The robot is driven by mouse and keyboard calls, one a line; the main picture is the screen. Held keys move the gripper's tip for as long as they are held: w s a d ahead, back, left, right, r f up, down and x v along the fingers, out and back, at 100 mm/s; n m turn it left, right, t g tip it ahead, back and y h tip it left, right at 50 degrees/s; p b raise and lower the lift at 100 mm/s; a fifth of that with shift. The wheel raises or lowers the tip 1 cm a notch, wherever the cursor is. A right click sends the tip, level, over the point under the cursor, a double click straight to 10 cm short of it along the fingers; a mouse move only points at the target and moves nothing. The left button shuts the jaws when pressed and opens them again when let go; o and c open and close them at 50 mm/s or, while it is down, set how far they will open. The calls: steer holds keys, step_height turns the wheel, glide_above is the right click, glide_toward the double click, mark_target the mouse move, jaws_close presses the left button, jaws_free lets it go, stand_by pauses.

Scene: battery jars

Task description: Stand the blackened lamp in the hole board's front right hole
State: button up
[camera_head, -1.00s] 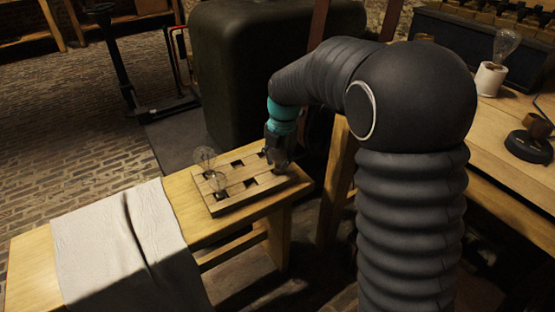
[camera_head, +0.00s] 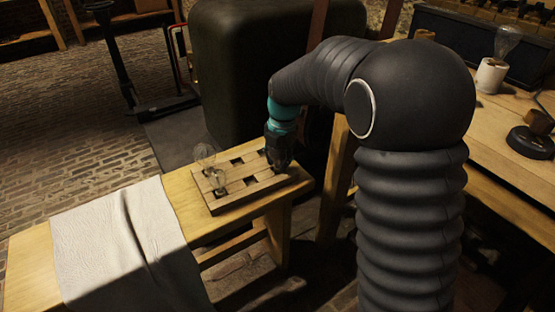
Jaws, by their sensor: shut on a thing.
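The wooden hole board (camera_head: 232,203) lies on a low bench, with square dark holes in its top. My gripper (camera_head: 281,168) is at the board's right end, pointing down over its near right corner. It is shut on a dark thing, taken as the blackened lamp, whose outline I cannot separate from the fingers. The front right hole is hidden behind the gripper, so I cannot tell whether the lamp's base is in it. Two clear lamps stand at the board's left end, one at the back (camera_head: 204,153) and one in front (camera_head: 217,180).
A pale cloth (camera_head: 115,240) covers the middle of the bench (camera_head: 28,262). A large dark green block (camera_head: 235,80) stands behind the board. On the right table, a clear bulb (camera_head: 507,42) stands in a white holder (camera_head: 491,76) near a dark round object (camera_head: 530,142).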

steer(key=o, duration=1.5)
